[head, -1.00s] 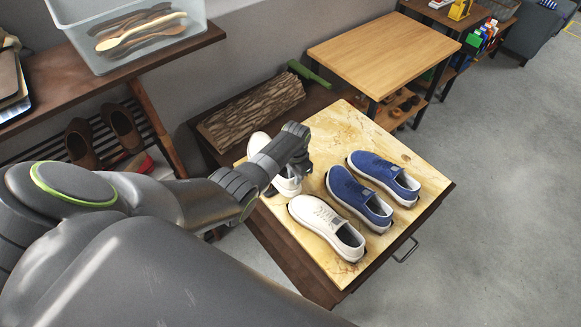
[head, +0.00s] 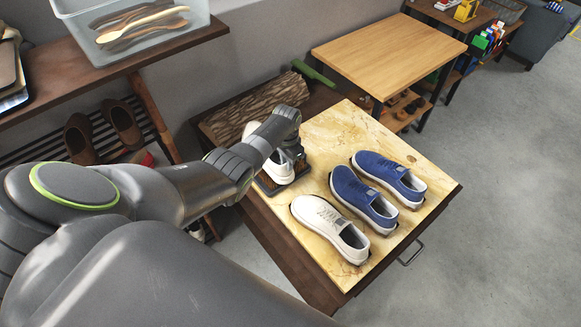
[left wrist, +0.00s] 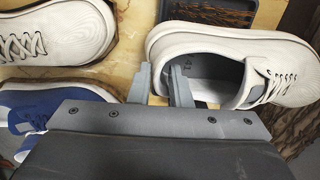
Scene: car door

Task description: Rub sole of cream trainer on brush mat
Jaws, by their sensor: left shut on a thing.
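My left gripper (head: 290,153) is shut on the heel wall of a cream trainer (head: 279,172). In the left wrist view the gripper (left wrist: 160,88) has one finger inside the trainer's opening and one outside; this trainer (left wrist: 215,42) points right. The brush mat (head: 268,187) is a dark framed pad partly hidden under the trainer and gripper. Its grey rim (left wrist: 268,14) and dark bristles show beside the trainer. The sole is hidden, so I cannot tell whether it touches the bristles. A second cream trainer (head: 325,224) lies on the pale wooden top. My right gripper is out of view.
Two blue trainers (head: 362,198) and (head: 392,176) stand right of the second cream one on the wooden top (head: 345,125). A bark-covered log (head: 255,108) lies behind. A shelf with a clear bin (head: 130,45) is at left. Grey floor is open at right.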

